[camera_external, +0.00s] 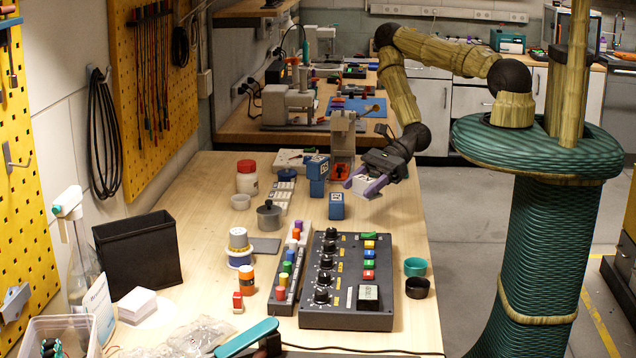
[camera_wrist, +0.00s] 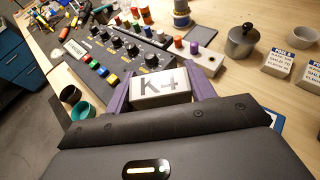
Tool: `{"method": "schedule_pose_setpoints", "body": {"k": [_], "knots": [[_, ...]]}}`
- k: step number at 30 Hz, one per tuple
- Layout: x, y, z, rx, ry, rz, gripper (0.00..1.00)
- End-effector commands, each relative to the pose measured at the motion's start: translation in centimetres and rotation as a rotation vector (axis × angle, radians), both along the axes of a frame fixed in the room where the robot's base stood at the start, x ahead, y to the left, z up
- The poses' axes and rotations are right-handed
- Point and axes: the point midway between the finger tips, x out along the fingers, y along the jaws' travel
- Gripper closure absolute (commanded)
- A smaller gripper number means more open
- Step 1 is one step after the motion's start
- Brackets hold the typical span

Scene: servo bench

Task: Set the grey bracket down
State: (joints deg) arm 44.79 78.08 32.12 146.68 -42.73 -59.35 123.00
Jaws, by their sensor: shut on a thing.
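The grey bracket (camera_wrist: 160,90) shows in the wrist view as a pale grey piece with a dark "K4" marking. My gripper (camera_wrist: 158,97) is shut on it, with a purple finger on each side. In the external view, the bracket (camera_external: 364,185) is held over the right side of the wooden bench, with my gripper (camera_external: 368,183) around it. It appears raised above the bench top, but I cannot tell the exact gap. Its underside and far side are hidden.
Blue labelled blocks (camera_external: 336,206) stand just left of my gripper. A control box with knobs (camera_external: 350,280) lies in front, with a teal cup (camera_external: 415,266) and a black cup (camera_external: 417,287) beside it. Bare bench (camera_external: 395,220) lies near the right edge.

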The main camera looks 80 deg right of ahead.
Motion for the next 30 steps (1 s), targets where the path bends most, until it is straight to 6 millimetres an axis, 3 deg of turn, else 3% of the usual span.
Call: {"method": "schedule_pose_setpoints", "body": {"k": [8,19,30], "knots": [[0.0,-0.1,-0.7,0.0,0.0,-0.003,0.69],[0.0,-0.1,-5.4,0.001,0.002,-0.003,0.69],[0.1,-0.1,-5.9,0.001,0.0,-0.004,0.69]]}}
